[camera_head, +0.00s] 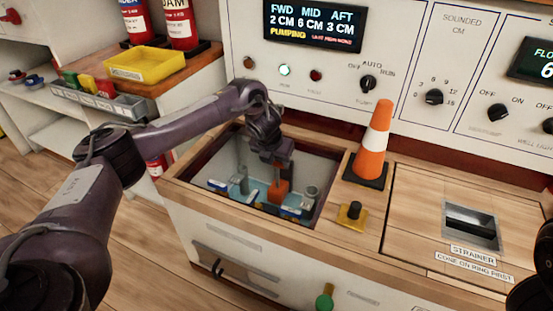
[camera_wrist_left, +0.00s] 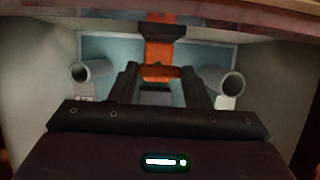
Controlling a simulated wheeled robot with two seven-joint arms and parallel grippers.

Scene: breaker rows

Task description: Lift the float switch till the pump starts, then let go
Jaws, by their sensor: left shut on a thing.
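The orange float switch (camera_head: 278,192) is down in the open well, above blue-green water. My left gripper (camera_head: 279,172) reaches into the well from above and is shut on the float switch. In the left wrist view the orange float switch (camera_wrist_left: 160,52) shows between and beyond the dark fingers of my left gripper (camera_wrist_left: 160,78). The display (camera_head: 315,25) reads FWD 2, MID 6, AFT 3 CM and PUMPING. The green lamp (camera_head: 285,70) is lit. My right gripper's fingers are not seen.
An orange and white cone (camera_head: 373,142) and a yellow-based black knob (camera_head: 351,214) stand right of the well. Two grey pipes (camera_wrist_left: 92,70) flank the float. A strainer hatch (camera_head: 472,222) lies farther right.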

